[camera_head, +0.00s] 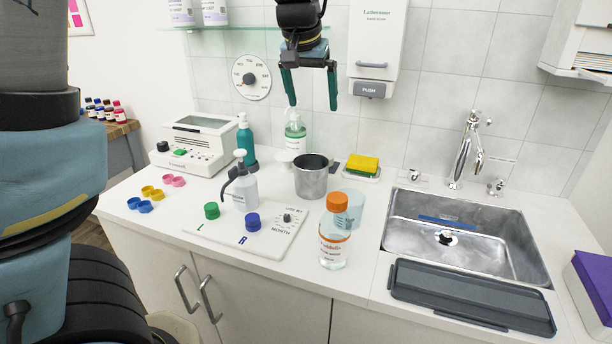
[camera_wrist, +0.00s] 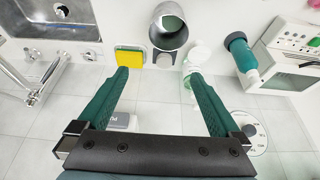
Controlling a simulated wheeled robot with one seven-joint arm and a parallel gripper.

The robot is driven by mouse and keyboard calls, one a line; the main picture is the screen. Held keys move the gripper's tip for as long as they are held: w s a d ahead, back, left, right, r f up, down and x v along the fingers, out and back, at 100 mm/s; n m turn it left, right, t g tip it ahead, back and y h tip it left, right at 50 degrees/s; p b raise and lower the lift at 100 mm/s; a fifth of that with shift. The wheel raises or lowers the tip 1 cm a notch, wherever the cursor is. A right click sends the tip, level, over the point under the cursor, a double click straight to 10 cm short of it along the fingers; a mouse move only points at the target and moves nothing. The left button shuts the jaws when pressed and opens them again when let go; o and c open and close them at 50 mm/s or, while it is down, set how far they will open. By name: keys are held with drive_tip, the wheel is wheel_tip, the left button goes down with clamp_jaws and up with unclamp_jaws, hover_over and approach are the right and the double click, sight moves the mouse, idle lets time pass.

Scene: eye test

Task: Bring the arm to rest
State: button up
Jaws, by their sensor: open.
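My gripper (camera_head: 311,88) hangs above the back of the counter in the head view, fingers pointing down, open and empty. In the wrist view its two green fingers (camera_wrist: 158,74) are spread wide with nothing between them. Below it in the head view are a clear pump bottle with green liquid (camera_head: 295,136) and a metal cup (camera_head: 311,178). The gripper appears apart from both. The metal cup also shows beyond the fingertips in the wrist view (camera_wrist: 170,42).
The counter (camera_head: 190,261) holds an orange-capped bottle (camera_head: 334,238), a white pump bottle (camera_head: 242,188), a teal bottle (camera_head: 246,140), a sponge (camera_head: 362,164) and a white device (camera_head: 197,146). A wall dispenser (camera_head: 376,40) hangs right of my gripper. The sink (camera_head: 480,235) is at right.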

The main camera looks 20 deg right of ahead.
drive_tip(key=a+f+n, duration=0.1)
drive_tip(key=a+f, duration=0.1)
drive_tip(key=a, duration=0.3)
drive_tip(key=w+a+f+n+y, duration=0.1)
drive_tip(key=a+f, duration=0.2)
drive_tip(key=a, duration=0.3)
drive_tip(key=a+f+n, duration=0.1)
drive_tip(key=a+f, duration=0.1)
drive_tip(key=a, duration=0.3)
drive_tip(key=shift+w+a+f+n+g+y, duration=0.2)
drive_tip(key=shift+w+a+n+g+y, duration=0.05)
drive_tip(key=shift+a+n+g+y, duration=0.1)
drive_tip(key=s+a+f+n, duration=0.2)
drive_tip(key=s+a+f, duration=0.1)
drive_tip(key=a, duration=0.5)
drive_tip(key=s+a+f+n+g+y, duration=0.1)
drive_tip(key=s+a+f, duration=0.3)
drive_tip(key=a, duration=0.4)
drive_tip(key=shift+s+a+n, duration=0.25)
drive_tip(key=shift+s+n, duration=0.1)
drive_tip(key=shift+s, duration=0.55)
